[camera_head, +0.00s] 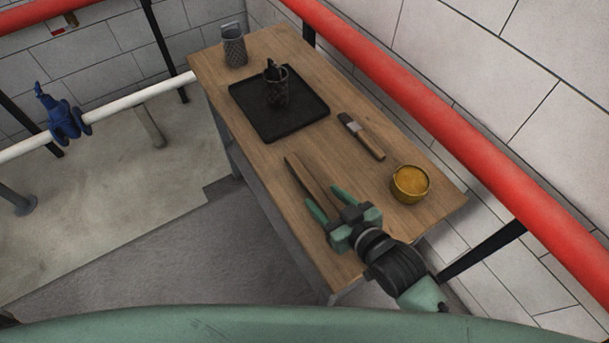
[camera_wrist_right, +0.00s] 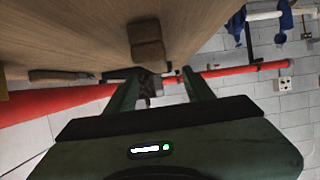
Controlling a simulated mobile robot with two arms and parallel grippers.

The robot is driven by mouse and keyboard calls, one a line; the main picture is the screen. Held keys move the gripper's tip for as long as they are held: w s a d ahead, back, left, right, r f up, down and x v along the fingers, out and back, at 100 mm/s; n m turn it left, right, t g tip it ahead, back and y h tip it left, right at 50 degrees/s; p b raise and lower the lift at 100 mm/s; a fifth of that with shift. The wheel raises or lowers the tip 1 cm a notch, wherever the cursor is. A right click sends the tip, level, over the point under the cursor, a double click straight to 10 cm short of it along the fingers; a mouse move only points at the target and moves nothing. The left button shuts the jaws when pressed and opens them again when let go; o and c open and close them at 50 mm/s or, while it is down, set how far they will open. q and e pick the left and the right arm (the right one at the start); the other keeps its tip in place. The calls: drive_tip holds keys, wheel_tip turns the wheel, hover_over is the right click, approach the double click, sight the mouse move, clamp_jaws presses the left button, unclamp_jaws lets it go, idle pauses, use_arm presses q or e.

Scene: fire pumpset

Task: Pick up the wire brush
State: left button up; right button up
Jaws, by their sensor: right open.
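A long wooden-handled tool (camera_head: 308,178), which looks like the wire brush, lies on the wooden table near its left edge. Its bristles cannot be made out. My right gripper (camera_head: 321,192) is open and empty, with one finger on each side of the handle in the head view. In the right wrist view the blunt wooden handle (camera_wrist_right: 147,42) shows against the tabletop, beside the open right gripper (camera_wrist_right: 161,73). I cannot tell whether the fingers reach down around the handle or touch it. My left gripper is not in view.
A flat brush with a wooden handle (camera_head: 367,140) and a yellow tin (camera_head: 410,184) lie to the right. A black tray (camera_head: 304,115) holds a dark mesh cup (camera_head: 277,92) with tools. Another mesh cup (camera_head: 234,48) stands behind. A red pipe (camera_head: 420,90) runs along the wall.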

sight(313, 186)
drive_tip(key=p+x, duration=0.1)
drive_tip(key=x, duration=0.6)
drive_tip(key=shift+w+d, duration=0.1)
drive_tip(key=shift+d, duration=0.05)
clamp_jaws()
